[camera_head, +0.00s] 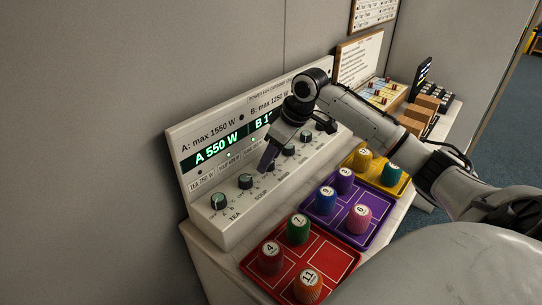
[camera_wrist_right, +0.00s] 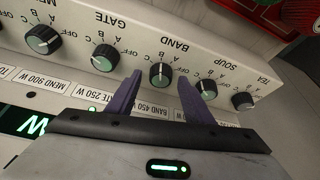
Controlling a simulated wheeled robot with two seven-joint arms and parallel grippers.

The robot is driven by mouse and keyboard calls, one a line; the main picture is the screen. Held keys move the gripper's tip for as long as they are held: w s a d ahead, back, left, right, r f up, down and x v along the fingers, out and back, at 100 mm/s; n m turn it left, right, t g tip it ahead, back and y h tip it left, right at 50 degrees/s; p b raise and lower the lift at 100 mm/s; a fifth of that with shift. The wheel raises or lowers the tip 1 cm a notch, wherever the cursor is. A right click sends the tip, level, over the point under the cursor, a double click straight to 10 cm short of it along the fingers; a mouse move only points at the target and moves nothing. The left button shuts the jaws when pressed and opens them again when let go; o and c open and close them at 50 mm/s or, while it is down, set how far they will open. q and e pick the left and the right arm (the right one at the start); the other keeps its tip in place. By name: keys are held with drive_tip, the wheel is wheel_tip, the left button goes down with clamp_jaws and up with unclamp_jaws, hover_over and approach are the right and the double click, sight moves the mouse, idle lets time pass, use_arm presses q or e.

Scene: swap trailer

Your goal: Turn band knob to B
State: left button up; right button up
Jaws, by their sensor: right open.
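The band knob (camera_wrist_right: 161,74), round with a greenish face and dark rim, sits on the white sloped panel under the label BAND in the wrist view. Its marks read OFF, A, B and C; I cannot tell for sure which one its pointer faces. My right gripper (camera_wrist_right: 159,82) is open, with one purple finger on each side of the knob. Whether the fingers touch it is unclear. In the head view my right gripper (camera_head: 268,158) is at the panel and hides the band knob. My left gripper is not in view.
The tea knob (camera_head: 218,202) and soup knob (camera_head: 246,181) are to one side, the gate knob (camera_wrist_right: 104,57) to the other. A display (camera_head: 215,152) reads A 550 W. Red (camera_head: 336,262), purple (camera_head: 374,232) and yellow (camera_head: 402,187) trays with numbered pegs stand in front.

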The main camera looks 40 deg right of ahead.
drive_tip(key=v, duration=1)
drive_tip(key=shift+r, duration=0.2)
drive_tip(key=shift+s, duration=0.1)
